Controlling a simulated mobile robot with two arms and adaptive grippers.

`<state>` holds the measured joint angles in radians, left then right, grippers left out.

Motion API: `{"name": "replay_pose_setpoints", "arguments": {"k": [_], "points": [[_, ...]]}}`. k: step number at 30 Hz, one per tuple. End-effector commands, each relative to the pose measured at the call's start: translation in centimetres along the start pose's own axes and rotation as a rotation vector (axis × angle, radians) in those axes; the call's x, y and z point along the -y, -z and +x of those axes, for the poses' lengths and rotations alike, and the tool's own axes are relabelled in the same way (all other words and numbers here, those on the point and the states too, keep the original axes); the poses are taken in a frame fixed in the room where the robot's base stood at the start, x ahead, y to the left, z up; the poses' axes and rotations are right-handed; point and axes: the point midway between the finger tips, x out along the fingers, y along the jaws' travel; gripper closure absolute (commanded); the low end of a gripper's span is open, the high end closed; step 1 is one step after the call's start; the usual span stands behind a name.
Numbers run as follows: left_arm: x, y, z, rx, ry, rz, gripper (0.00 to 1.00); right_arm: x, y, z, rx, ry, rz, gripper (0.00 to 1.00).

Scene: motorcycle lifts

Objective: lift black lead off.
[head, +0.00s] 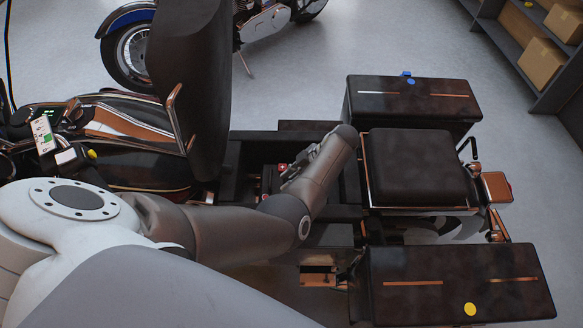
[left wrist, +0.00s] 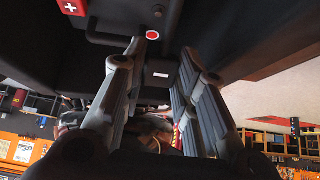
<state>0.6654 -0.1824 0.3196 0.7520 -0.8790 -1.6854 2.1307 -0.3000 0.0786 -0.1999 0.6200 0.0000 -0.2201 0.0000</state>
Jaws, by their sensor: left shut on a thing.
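My left gripper (head: 292,178) is down in the open bay under the raised seat, and its forearm covers much of the bay. In the left wrist view its two fingers (left wrist: 158,72) stand on either side of a dark piece with a small white label, which I take to be the black lead (left wrist: 160,82); they are shut on it. The lead's outline blends into the dark bay. A red plus mark (left wrist: 73,7) shows at the upper left, and a red round spot with a pale ring (left wrist: 152,34) lies just beyond the fingertips. My right gripper is not in view.
The motorcycle's seat (head: 188,75) stands tilted up left of the bay. A rear seat pad (head: 415,165) and two dark side cases (head: 412,100) (head: 455,262) lie to the right. Another motorcycle (head: 130,50) and a shelf with boxes (head: 540,62) stand behind on open floor.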

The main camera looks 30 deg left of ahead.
Motion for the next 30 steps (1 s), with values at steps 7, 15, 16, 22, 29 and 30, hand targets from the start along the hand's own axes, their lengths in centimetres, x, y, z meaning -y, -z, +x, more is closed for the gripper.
{"name": "replay_pose_setpoints", "arguments": {"k": [7,15,16,22,29,30], "points": [[0.0,0.0,0.0,0.000,0.001,0.000,0.61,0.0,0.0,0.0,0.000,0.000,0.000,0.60],[0.0,0.0,0.0,0.001,0.001,0.000,0.51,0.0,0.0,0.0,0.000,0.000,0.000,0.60],[0.0,0.0,0.0,0.001,0.001,0.001,0.51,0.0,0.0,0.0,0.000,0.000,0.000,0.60],[0.0,0.0,-0.7,0.002,0.000,0.000,0.51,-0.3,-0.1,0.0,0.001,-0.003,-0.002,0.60],[-0.1,-0.1,-5.0,0.005,-0.003,0.000,0.51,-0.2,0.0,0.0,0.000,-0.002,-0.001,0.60],[-0.1,-0.1,-5.9,0.005,-0.002,0.000,0.51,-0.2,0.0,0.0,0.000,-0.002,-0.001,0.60]]}}
